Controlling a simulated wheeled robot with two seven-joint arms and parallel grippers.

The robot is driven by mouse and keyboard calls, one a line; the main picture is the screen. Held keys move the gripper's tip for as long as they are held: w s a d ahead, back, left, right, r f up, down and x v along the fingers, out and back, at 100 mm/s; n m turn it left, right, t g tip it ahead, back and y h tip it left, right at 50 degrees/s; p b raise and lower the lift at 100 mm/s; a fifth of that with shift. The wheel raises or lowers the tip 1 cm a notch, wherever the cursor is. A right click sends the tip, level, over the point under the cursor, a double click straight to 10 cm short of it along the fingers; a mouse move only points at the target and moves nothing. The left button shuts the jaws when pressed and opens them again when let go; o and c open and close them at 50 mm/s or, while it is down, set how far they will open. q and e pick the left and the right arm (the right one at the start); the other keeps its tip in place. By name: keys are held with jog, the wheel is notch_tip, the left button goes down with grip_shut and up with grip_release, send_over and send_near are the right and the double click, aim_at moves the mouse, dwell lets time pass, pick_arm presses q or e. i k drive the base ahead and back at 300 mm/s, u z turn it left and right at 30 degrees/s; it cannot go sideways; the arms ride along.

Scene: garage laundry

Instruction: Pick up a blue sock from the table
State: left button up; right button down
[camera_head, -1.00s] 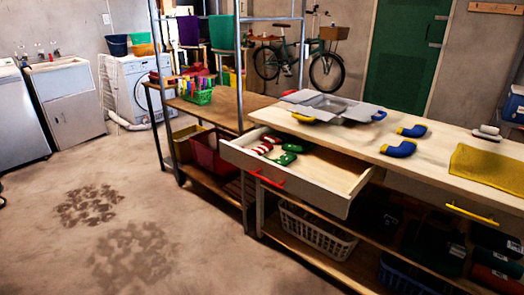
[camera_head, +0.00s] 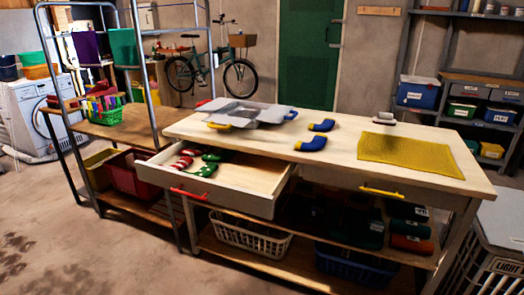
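Two blue socks with yellow trim lie on the light wooden table (camera_head: 325,162) in the head view. The nearer blue sock (camera_head: 312,144) lies near the middle of the tabletop. The farther blue sock (camera_head: 323,126) lies just behind it, to its right. They look close together but apart. Neither of my grippers shows in the view.
An open drawer (camera_head: 262,204) juts out at the front left with red and green socks (camera_head: 207,168) inside. A yellow mat (camera_head: 411,153) and a small brush-like item (camera_head: 384,118) lie to the right.

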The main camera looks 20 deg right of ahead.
aim_at(328, 123)
jog(key=z, duration=2.3)
jog(key=i, duration=1.45)
jog(key=u, duration=2.35)
